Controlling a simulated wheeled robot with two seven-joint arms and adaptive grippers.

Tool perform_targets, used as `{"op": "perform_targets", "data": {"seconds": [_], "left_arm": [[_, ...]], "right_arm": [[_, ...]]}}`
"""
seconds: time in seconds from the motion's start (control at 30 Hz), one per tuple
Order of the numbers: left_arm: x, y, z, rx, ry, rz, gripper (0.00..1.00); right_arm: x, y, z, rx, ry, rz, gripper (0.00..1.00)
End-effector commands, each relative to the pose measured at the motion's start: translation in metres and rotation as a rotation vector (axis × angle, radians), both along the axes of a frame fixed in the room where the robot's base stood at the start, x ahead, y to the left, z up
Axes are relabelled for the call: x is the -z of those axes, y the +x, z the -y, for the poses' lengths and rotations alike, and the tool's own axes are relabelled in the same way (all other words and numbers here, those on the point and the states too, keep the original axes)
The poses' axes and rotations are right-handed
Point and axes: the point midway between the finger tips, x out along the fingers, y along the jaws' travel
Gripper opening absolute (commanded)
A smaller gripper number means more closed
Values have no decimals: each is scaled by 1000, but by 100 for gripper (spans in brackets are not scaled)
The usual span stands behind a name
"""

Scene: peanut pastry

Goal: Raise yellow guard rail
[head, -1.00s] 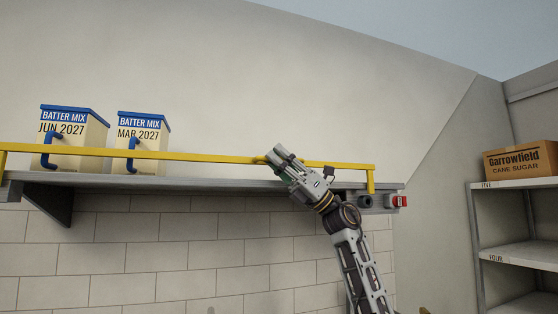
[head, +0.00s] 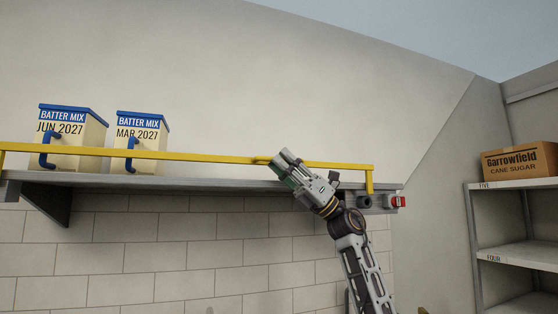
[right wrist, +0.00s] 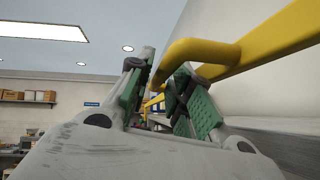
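The yellow guard rail (head: 215,158) runs along the front of a grey wall shelf in the head view, bent down at its right end. It stands above the shelf's front edge. My right gripper (head: 281,158) is at the rail, right of its middle. In the right wrist view the fingers of my right gripper (right wrist: 160,88) stand apart, with a gap between them. A bent yellow handle of the rail (right wrist: 200,50) reaches to the fingertips, its end at the gap; I cannot tell whether they touch it. My left gripper is not in view.
Two batter mix boxes with blue lids, JUN 2027 (head: 80,135) and MAR 2027 (head: 148,150), stand on the shelf (head: 235,187) behind the rail. A red knob (head: 398,201) is at the shelf's right end. A rack (head: 520,184) with a cane sugar box (head: 520,160) stands right.

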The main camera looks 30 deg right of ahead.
Motion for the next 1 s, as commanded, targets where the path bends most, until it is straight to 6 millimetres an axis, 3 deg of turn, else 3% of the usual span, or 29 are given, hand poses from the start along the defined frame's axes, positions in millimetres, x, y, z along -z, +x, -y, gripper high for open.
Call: {"op": "perform_targets", "data": {"seconds": [1.0], "left_arm": [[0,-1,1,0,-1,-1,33]], "right_arm": [[64,-29,62,1,3,2,21]]}}
